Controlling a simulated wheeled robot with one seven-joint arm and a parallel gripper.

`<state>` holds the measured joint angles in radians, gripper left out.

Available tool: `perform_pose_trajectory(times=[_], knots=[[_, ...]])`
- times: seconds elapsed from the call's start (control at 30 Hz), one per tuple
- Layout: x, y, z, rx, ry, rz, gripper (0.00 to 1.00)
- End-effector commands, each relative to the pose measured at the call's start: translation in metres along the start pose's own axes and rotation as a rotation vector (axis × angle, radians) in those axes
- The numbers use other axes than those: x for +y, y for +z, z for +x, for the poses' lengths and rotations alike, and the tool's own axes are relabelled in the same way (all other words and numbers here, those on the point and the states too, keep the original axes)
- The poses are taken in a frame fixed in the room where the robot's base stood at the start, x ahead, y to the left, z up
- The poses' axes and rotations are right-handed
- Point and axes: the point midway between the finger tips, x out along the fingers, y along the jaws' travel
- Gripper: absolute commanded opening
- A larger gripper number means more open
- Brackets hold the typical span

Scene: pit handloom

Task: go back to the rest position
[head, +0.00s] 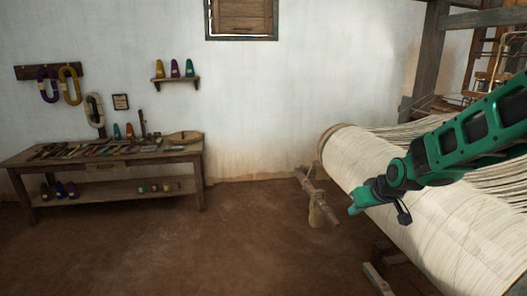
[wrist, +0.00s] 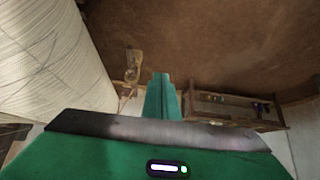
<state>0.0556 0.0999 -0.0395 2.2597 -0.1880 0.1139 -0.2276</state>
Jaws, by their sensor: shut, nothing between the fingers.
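My gripper (head: 355,208) is at the end of my green and black arm, which reaches in from the right in the head view. It is in front of the large cream warp roll (head: 440,235) of the loom, with its tip near the roll's left side. In the wrist view my gripper (wrist: 161,78) shows as narrow green fingers together, shut and empty. The warp roll (wrist: 45,60) fills the left of that view. Whether my arm touches the roll cannot be told.
A wooden bench (head: 110,158) with tools stands against the left wall, cones on its lower shelf. A wall shelf (head: 175,79) holds several cones. A wooden post with a hanging weight (head: 320,212) sticks out left of the roll. The brown floor (head: 220,245) between is clear.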

Motion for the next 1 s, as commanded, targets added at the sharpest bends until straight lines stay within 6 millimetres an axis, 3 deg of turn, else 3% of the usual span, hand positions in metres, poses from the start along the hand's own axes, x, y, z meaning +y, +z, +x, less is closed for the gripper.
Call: perform_pose_trajectory(times=[0.03, 0.3, 0.67, 0.8, 1.0], knots=[[-0.005, 0.008, -0.019, -0.018, 0.005, 0.01, 0.0], [-0.025, 0.076, -0.101, -0.154, 0.044, 0.093, 0.0], [-0.038, 0.159, -0.173, -0.286, 0.104, 0.2, 0.0], [0.004, 0.204, -0.198, -0.401, 0.174, 0.362, 0.0], [0.033, 0.272, -0.241, -0.554, 0.229, 0.595, 0.0]])
